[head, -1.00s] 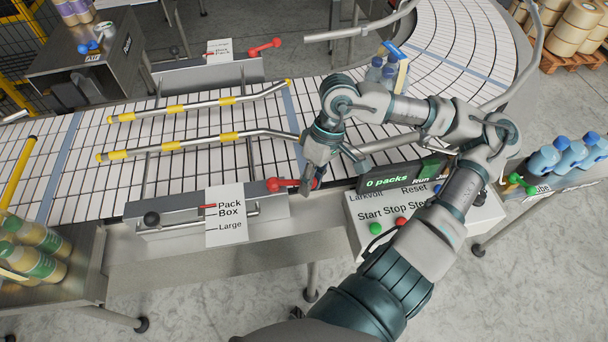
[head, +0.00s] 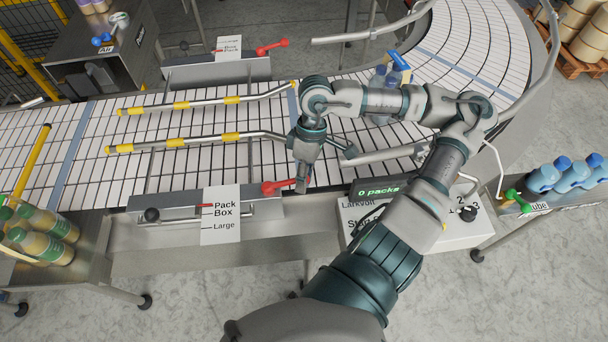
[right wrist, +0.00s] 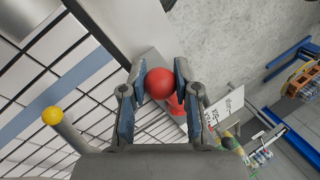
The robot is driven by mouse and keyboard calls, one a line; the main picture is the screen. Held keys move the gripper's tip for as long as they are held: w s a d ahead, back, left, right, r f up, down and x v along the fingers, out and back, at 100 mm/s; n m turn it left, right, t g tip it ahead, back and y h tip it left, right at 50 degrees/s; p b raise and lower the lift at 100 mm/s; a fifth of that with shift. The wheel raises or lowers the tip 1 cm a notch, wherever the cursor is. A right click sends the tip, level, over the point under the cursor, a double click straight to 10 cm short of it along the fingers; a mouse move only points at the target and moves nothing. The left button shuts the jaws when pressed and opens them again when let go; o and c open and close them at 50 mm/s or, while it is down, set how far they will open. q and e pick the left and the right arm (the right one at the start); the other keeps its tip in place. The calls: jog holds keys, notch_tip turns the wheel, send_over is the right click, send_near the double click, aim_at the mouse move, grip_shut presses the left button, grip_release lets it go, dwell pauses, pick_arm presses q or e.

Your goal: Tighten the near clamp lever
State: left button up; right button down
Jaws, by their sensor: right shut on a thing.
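The near clamp lever (head: 281,187) is a red handle at the right end of the near rail bracket (head: 178,213). My right gripper (head: 302,183) is at the lever's right end. In the right wrist view the lever's round red knob (right wrist: 160,83) sits between the two fingers of my right gripper (right wrist: 158,92), which are shut on it. The red lever arm runs away behind the knob and is partly hidden. My left gripper is not in view.
A second red lever (head: 272,47) is on the far bracket. Guide rails with yellow bands (head: 205,140) lie over the white conveyor (head: 80,160). A control box (head: 360,215) stands right of the near lever, partly behind my right arm.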

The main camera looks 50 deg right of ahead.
jog(key=c, duration=0.8)
grip_release()
jog(key=shift+c, duration=0.2)
jog(key=shift+w+d, duration=0.15)
jog(key=shift+d, duration=0.05)
jog(key=v, duration=1.2)
jog(key=shift+d, duration=0.2)
jog(key=shift+w+f, duration=0.1)
jog(key=shift+f, duration=0.1)
